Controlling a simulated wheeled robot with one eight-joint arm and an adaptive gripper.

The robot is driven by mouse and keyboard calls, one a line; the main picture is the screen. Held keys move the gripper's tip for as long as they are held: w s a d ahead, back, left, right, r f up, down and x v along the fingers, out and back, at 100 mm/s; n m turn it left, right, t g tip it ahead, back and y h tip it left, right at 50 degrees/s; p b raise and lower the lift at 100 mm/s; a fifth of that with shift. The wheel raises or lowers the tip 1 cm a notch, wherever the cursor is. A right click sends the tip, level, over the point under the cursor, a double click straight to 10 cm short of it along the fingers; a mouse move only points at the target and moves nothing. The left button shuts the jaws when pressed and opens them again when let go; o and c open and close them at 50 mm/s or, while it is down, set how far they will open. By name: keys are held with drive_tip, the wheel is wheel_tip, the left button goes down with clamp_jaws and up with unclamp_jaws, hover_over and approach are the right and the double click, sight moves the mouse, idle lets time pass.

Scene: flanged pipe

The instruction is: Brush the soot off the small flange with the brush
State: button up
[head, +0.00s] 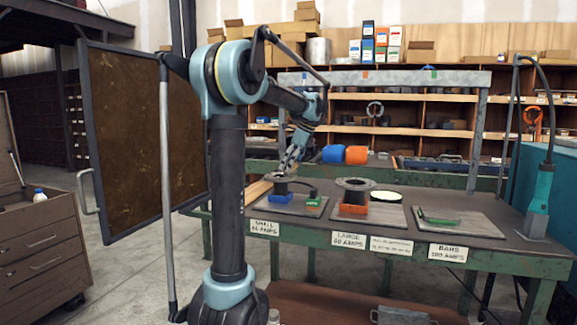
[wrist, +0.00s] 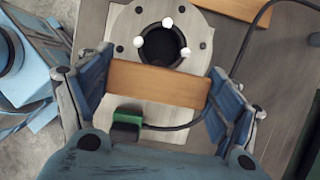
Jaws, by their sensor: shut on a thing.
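The small flange (head: 280,187) stands above a blue block (head: 278,198) on the left plate of the bench. In the wrist view its grey ring (wrist: 120,25) has bolt holes around a dark bore. Three small white round spots show around the bore; I cannot tell what they are, and soot is not clear. My gripper (head: 283,168) is just above the small flange. In the wrist view its blue fingers hold the brush's wooden body (wrist: 158,84) across the near part of the flange. The bristles are hidden, and I cannot tell whether they touch.
A green clamp (wrist: 128,116) with a dark cable is close beside the flange. The large flange (head: 355,184) sits on an orange block to the right. The bars plate (head: 460,222) is farther right. A bench lamp-like tool (head: 540,190) stands at the right end.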

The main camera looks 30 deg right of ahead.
drive_tip(key=shift+f, duration=0.4)
drive_tip(key=shift+w, duration=0.1)
drive_tip(key=shift+w+a+r, duration=0.1)
drive_tip(key=shift+w+a, duration=0.65)
drive_tip(key=shift+w, duration=0.05)
drive_tip(key=shift+s+d, duration=0.75)
drive_tip(key=shift+s, duration=0.15)
drive_tip(key=shift+w+a, duration=0.1)
drive_tip(key=shift+w, duration=0.05)
drive_tip(key=shift+w+a, duration=0.7)
drive_tip(key=shift+w, duration=0.05)
drive_tip(key=shift+s+d, duration=0.1)
